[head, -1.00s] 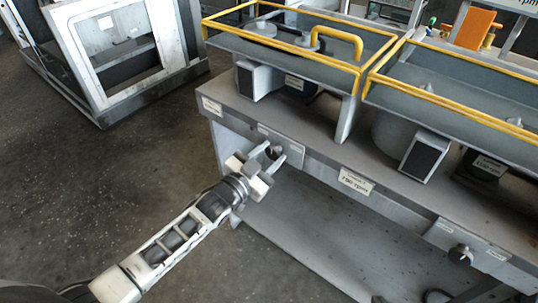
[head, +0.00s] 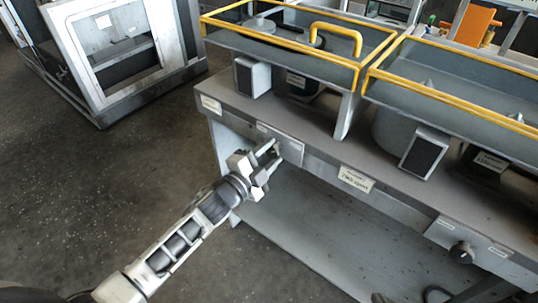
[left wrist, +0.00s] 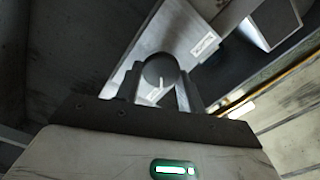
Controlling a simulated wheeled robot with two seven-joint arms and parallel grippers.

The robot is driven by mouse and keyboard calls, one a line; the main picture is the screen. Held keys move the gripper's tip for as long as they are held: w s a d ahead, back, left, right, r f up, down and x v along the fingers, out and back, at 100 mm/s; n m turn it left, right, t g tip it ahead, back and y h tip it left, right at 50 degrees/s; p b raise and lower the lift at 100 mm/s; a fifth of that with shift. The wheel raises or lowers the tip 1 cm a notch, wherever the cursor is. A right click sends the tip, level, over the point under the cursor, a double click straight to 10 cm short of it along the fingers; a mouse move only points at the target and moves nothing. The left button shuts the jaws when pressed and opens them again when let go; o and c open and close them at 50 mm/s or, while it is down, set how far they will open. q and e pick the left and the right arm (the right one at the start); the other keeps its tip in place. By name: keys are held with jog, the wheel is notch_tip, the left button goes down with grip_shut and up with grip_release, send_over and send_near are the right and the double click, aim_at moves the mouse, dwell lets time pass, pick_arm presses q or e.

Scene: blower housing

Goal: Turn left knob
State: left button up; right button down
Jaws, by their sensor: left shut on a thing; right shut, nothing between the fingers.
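The left knob is a dark round knob (left wrist: 160,70) with a white pointer line, on a grey plate (head: 291,151) on the left part of the bench's front rail. My left gripper (head: 275,153) is at this plate, its fingers pointing at it and largely hiding the knob in the head view. In the left wrist view the two fingers (left wrist: 159,92) stand on either side of the knob, shut on it. The pointer line is near upright in that view, leaning slightly. My right gripper does not show clearly in any view.
A second dark knob (head: 461,252) sits on a plate further right on the same rail, past a white label (head: 356,179). Yellow-railed trays (head: 350,65) stand on the bench top. A white-framed cabinet (head: 115,55) is at the back left. The floor left of the bench is clear.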

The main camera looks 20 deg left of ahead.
pick_arm(q)
jog(key=shift+m, duration=0.8)
jog(key=o, duration=1)
jog(key=shift+c, duration=0.2)
jog(key=b+v, duration=0.1)
jog(key=v, duration=1.5)
